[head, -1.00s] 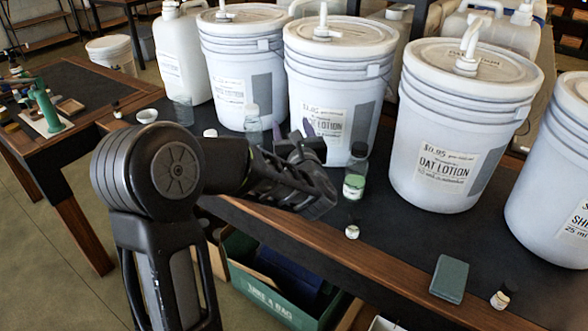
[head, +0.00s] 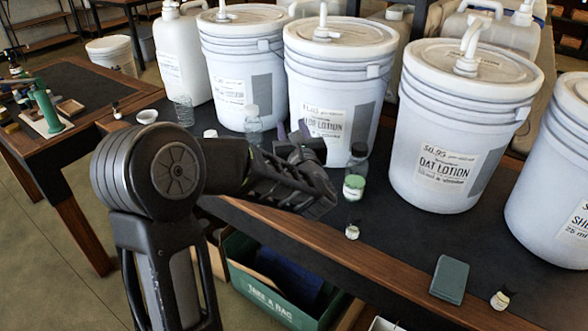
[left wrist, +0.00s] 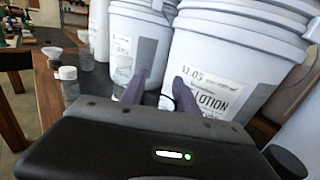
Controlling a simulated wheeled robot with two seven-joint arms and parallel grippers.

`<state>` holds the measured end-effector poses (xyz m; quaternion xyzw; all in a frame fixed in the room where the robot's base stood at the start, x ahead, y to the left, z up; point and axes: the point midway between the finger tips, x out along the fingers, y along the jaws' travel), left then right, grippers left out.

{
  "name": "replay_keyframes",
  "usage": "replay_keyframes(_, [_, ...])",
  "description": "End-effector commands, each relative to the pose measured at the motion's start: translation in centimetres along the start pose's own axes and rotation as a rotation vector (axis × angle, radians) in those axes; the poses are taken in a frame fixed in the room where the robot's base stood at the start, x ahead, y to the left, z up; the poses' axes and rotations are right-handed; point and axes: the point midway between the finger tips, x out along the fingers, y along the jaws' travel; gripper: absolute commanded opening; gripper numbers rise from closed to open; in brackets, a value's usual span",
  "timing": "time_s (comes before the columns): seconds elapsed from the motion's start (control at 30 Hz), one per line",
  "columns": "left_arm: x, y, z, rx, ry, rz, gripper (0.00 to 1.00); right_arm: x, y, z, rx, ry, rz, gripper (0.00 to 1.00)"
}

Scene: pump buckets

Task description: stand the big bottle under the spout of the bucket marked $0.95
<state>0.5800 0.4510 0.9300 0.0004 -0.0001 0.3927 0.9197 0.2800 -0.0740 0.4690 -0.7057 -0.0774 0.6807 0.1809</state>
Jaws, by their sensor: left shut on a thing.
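The bucket marked $0.95 (head: 415,160) stands right of centre with a white spout (head: 468,55) on its lid. A dark-capped bottle with green contents (head: 354,186) stands upright in front, away from this spout. A clear white-capped bottle (head: 252,127) stands behind my left arm; I cannot tell which bottle is the big one. My left gripper (head: 292,132) is in front of the $1.05 bucket (head: 338,95). Its purple fingers (left wrist: 160,92) point at that bucket in the left wrist view. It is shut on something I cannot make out. My right gripper is out of view.
More pump buckets stand at the left (head: 240,75) and right edge (head: 555,175). A teal block (head: 450,279) and small bottles lie or stand near the table's front edge.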

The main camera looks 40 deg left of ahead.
Motion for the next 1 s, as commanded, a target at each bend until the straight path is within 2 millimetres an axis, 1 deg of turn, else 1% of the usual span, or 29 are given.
replay_keyframes(0.2, [0.0,0.0,0.1,-0.001,-0.001,0.000,0.00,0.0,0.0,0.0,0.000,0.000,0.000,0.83])
replay_keyframes(0.33, [0.0,0.0,1.1,-0.002,-0.002,0.000,0.00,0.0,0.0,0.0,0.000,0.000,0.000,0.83])
replay_keyframes(0.47, [0.0,0.0,3.2,-0.005,-0.005,0.000,0.00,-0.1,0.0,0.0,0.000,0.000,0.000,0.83])
replay_keyframes(0.63, [0.0,0.0,6.7,-0.005,-0.005,0.000,0.00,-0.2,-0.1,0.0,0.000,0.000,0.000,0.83])
replay_keyframes(0.73, [0.0,0.0,8.3,-0.004,-0.003,0.000,0.00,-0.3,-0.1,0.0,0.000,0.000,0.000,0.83])
replay_keyframes(0.83, [0.0,-0.1,9.5,-0.002,-0.002,-0.001,0.00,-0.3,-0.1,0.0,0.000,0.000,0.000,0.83])
replay_keyframes(1.0, [0.0,0.0,10.1,-0.001,0.001,0.000,0.00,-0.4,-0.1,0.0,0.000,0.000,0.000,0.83])
